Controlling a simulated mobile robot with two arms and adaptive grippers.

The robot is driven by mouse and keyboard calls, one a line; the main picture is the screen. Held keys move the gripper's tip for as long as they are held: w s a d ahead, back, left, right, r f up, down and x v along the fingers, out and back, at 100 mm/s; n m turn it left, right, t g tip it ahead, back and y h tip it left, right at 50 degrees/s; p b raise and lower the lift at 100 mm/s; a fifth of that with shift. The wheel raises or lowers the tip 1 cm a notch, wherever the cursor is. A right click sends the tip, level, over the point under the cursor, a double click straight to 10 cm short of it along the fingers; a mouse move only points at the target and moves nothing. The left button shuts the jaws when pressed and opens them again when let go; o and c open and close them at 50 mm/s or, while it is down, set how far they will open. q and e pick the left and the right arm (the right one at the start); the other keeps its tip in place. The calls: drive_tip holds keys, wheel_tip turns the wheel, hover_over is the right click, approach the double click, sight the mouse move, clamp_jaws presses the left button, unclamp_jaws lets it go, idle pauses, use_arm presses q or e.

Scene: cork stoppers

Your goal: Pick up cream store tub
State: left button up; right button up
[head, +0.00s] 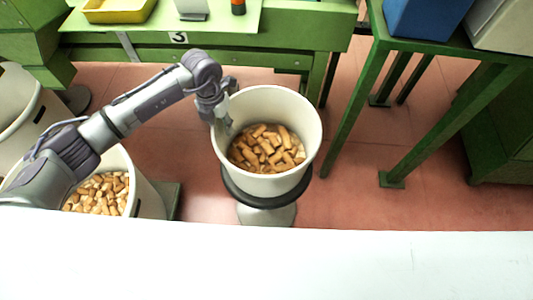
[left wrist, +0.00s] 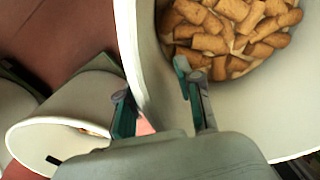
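The cream store tub (head: 264,186) is a round, deep tub with many tan corks (head: 266,147) in its bottom. It stands on a round dark-rimmed stool (head: 265,213). My left gripper (head: 222,112) is at the tub's left rim, pointing down. In the left wrist view its two fingers (left wrist: 152,84) are spread, one outside the tub wall (left wrist: 142,45) and one inside over the corks (left wrist: 228,30). The wall lies between them with a gap showing. My right gripper is not in view.
Another pale tub with corks (head: 148,193) stands at lower left, partly behind my left arm. A further white tub (head: 20,110) is at far left. A green table (head: 235,43) is behind, and a green-legged stand (head: 352,105) at right. A white surface (head: 300,265) fills the front.

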use_arm(q)
clamp_jaws()
idle(0.3)
drive_tip(key=shift+r, duration=0.15)
